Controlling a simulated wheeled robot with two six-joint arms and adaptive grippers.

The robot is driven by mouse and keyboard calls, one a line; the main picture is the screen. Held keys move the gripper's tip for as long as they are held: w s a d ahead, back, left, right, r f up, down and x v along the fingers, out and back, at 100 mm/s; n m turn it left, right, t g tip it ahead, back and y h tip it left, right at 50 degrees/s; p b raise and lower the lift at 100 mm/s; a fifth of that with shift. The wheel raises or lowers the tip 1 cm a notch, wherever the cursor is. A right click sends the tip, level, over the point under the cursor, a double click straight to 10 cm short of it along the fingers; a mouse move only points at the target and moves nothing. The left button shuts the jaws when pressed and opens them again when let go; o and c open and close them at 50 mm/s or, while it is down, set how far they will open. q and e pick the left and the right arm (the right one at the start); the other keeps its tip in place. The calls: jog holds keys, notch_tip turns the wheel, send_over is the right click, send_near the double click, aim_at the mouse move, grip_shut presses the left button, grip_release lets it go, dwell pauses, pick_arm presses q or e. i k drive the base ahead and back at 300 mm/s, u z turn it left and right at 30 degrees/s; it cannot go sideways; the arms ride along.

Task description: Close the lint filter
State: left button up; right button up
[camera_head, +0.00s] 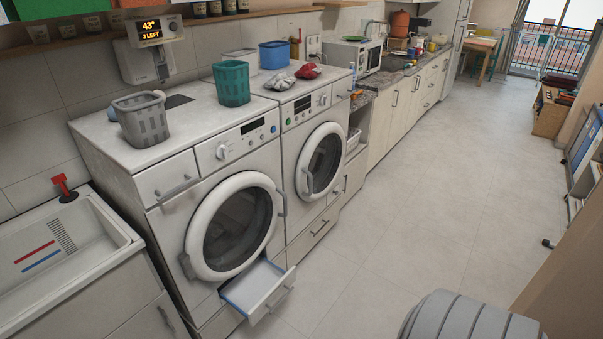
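The nearer white front-loading machine (215,175) stands against the left wall with its round door shut. A shallow white drawer with a blue edge (258,290) is pulled out at its lower front; it looks empty. No part is labelled as the lint filter, so I cannot tell for sure that this drawer is it. A dark slot (178,101) also shows in the top of this machine. The second machine (310,150) stands right beside it, with its round door and lower drawer shut. Neither of my grippers is in view.
A grey basket (142,119) and a teal basket (231,83) stand on the nearer machine. A blue tub (274,55) and crumpled red and grey cloths (307,71) are on the second. A sink (60,255) is at left. The tiled floor (410,215) is largely clear.

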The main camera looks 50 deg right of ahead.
aim_at(254, 291)
jog(key=z, duration=1.15)
jog(key=i, duration=1.05)
